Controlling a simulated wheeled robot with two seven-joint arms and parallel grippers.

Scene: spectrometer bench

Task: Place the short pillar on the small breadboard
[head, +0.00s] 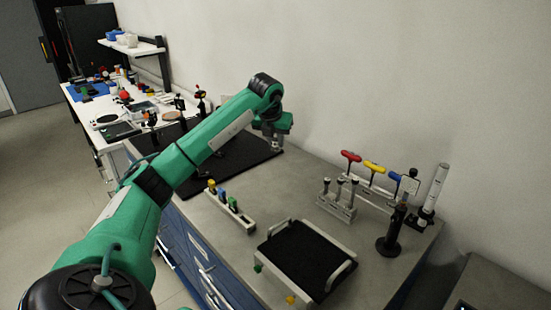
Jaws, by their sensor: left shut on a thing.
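My left gripper (277,145) hangs low over the right part of the large black board, near the wall. It is shut on a small grey post that looks like the short pillar (277,149); the fingers hide most of it, and I cannot tell if its foot touches the board. The small breadboard (303,258) is a black plate with pale handles on two sides, lying at the front of the bench. Its top is bare. My right gripper is not in view.
The large black board (244,162) carries dark mounts, partly behind my arm. A rack with coloured knobs (231,206) stands left of the small breadboard.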

